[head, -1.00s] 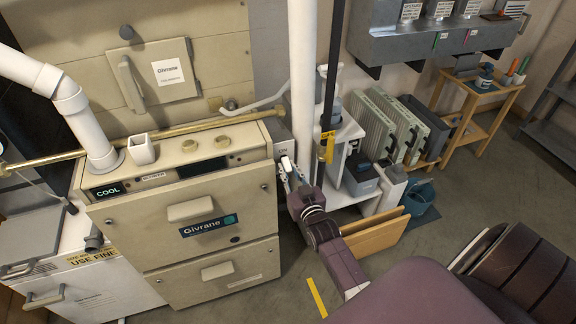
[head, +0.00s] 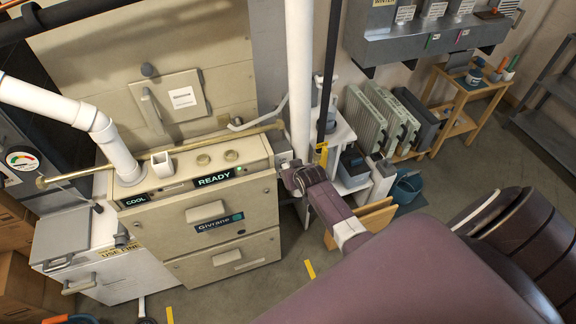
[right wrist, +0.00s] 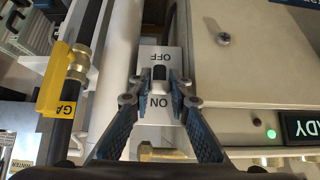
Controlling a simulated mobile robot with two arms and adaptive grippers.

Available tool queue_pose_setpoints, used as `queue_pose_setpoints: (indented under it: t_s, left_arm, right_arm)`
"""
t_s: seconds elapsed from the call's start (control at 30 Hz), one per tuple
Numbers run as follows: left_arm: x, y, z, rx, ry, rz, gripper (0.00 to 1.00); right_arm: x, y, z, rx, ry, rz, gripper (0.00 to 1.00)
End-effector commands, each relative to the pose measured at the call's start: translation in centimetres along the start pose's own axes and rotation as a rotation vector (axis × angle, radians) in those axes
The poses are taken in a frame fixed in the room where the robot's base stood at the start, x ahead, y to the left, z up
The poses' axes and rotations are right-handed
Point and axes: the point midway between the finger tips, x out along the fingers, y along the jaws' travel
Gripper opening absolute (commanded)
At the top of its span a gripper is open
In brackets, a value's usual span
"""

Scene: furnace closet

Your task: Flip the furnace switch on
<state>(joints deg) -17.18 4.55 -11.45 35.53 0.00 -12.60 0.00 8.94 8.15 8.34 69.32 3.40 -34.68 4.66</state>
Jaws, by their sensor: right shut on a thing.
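The furnace (head: 232,214) is a beige cabinet marked Givrane in the head view. Its top panel shows a lit READY display (head: 214,180), which also shows in the right wrist view (right wrist: 302,126) beside a lit green lamp (right wrist: 271,134). The white switch plate (right wrist: 152,55) reads OFF and ON upside down in the wrist view. My right gripper (right wrist: 160,80) is shut on the small switch lever (right wrist: 159,73), between the two words. In the head view my right gripper (head: 287,178) is at the furnace's right side, partly hidden by its own wrist. My left gripper is not in view.
A white vertical pipe (head: 299,80) and a dark pipe with a yellow tag (right wrist: 56,80) stand close beside the switch. A brass pipe (head: 155,152) runs behind the furnace top. A white shelf (head: 340,135) and a blue bucket (head: 407,187) stand to the right.

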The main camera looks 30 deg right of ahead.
Motion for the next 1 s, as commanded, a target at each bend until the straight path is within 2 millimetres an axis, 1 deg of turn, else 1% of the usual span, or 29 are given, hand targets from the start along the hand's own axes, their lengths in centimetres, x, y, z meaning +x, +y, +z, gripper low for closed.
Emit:
queue_pose_setpoints:
  t_s: [0.03, 0.2, 0.43, 0.6, 1.0]
  left_arm:
    - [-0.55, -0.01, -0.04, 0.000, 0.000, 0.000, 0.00]
    - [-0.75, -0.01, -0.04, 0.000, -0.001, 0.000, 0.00]
    - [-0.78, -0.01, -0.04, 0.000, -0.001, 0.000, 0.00]
    - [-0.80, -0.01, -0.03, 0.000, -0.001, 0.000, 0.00]
    - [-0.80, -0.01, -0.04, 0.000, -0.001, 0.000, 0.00]
  right_arm:
    - [-0.26, 0.04, -0.65, -0.001, -0.032, 0.001, 0.00]
    - [-0.30, 0.03, -0.89, 0.000, -0.142, 0.000, 0.00]
    - [-0.39, 0.04, -1.09, 0.001, -0.237, 0.000, 0.00]
    - [-0.44, 0.01, -1.18, 0.001, -0.268, 0.000, 0.00]
    - [-0.45, 0.01, -1.15, 0.000, -0.277, 0.000, 0.00]
